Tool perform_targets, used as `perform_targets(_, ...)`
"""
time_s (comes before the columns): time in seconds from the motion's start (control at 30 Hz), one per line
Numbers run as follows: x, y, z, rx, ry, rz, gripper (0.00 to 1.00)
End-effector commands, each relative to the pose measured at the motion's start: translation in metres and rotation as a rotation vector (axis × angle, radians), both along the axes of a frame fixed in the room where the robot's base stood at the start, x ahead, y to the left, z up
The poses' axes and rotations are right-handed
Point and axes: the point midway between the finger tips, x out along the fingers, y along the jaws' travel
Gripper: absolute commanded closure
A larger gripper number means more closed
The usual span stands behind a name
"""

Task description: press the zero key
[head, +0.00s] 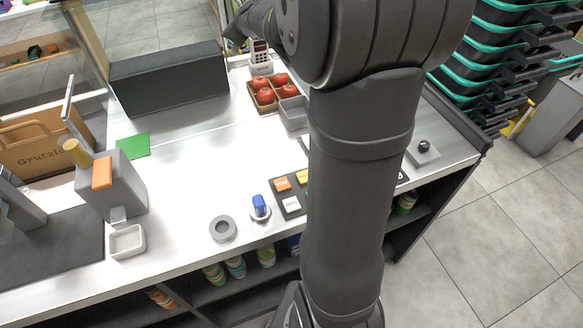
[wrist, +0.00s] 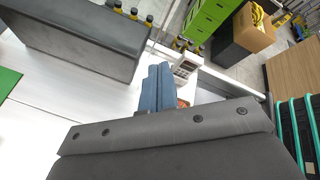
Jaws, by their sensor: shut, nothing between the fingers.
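A white keypad terminal (head: 260,58) with a dark, small-keyed face stands at the back of the counter. It also shows in the wrist view (wrist: 187,66), just right of my fingertips. Its key labels are too small to read, so I cannot tell which is zero. A dark panel (head: 278,207) with orange, yellow and white keys lies near the front edge, partly hidden by my arm; its labels are unreadable too. My gripper (wrist: 153,88) has its blue fingers shut and empty, pointing toward the terminal side. I cannot tell its exact distance from the terminal.
A box of red tomatoes (head: 265,95) and a grey tray (head: 293,113) are close to the terminal. A long dark box (head: 170,78) stands left of it. A blue-topped piece (head: 259,205) and a grey ring (head: 223,229) sit in front. The middle counter is clear.

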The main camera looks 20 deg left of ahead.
Motion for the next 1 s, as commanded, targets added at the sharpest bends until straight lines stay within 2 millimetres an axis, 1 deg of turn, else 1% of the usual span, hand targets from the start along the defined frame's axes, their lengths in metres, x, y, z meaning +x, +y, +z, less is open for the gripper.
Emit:
perform_targets(0.03, -0.015, 0.003, 0.005, -0.003, -0.05, 0.003, 1.0)
perform_targets(0.13, -0.039, 0.003, 0.012, -0.028, -0.146, -0.009, 1.0)
perform_targets(0.23, -0.061, -0.004, 0.014, -0.073, -0.23, -0.033, 1.0)
perform_targets(0.37, -0.09, -0.021, 0.01, -0.167, -0.316, -0.071, 1.0)
perform_targets(0.47, -0.113, -0.039, 0.001, -0.264, -0.362, -0.097, 1.0)
perform_targets(0.57, -0.135, -0.062, -0.011, -0.382, -0.393, -0.116, 1.0)
perform_targets(0.67, -0.159, -0.09, -0.028, -0.518, -0.405, -0.123, 1.0)
perform_targets(0.83, -0.202, -0.143, -0.061, -0.783, -0.392, -0.093, 1.0)
perform_targets(1.0, -0.243, -0.199, -0.095, -1.05, -0.345, -0.008, 1.0)
